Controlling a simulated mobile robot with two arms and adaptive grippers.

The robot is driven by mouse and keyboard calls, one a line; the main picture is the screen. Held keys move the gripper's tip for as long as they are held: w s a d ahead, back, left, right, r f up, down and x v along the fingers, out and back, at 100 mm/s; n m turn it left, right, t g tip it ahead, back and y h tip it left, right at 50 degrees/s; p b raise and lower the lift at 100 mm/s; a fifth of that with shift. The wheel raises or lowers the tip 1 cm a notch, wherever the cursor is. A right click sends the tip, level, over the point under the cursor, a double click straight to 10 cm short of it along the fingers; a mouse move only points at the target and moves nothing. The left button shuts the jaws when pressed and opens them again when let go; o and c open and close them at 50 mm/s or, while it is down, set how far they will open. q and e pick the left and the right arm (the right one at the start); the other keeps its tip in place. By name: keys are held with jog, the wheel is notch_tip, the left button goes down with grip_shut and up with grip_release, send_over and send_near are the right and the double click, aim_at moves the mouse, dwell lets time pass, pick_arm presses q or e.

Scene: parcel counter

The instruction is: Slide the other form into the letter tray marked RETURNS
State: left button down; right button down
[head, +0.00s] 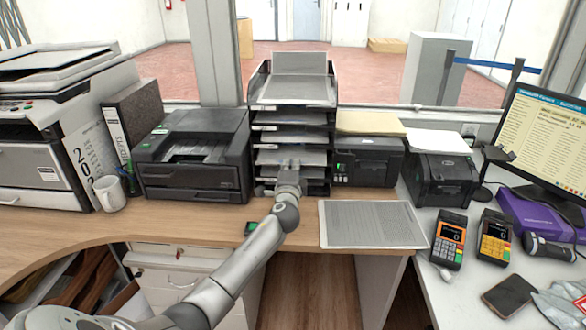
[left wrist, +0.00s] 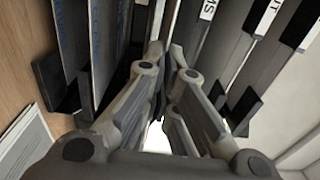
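A stack of dark letter trays (head: 258,92) stands at the back of the wooden desk, with sheets in several levels. My left gripper (head: 290,170) is at the front of its lower levels. In the left wrist view the gripper (left wrist: 163,60) has its fingertips close together among the tray fronts; I cannot tell whether anything is between them. White labels there are cut off, one ending in "MS" (left wrist: 208,8); I cannot read RETURNS. A printed form (head: 370,223) lies flat at the desk's front edge, and a sheet also shows in the left wrist view (left wrist: 22,145). My right gripper is out of view.
A black printer (head: 192,183) stands left of the trays, with a mug (head: 110,193) beside it. Two black printers (head: 370,165) (head: 443,185) stand to the right. Card terminals (head: 448,238), a phone (head: 508,295) and a monitor (head: 540,130) occupy the right counter.

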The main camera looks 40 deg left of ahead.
pick_arm(q)
jog(key=shift+s+r, duration=0.1)
jog(key=c, duration=2)
grip_release()
jog(key=o, duration=0.4)
jog(key=shift+o, duration=0.8)
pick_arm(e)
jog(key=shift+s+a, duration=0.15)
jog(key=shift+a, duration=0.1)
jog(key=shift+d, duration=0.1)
pick_arm(q)
jog(key=shift+f, duration=0.2)
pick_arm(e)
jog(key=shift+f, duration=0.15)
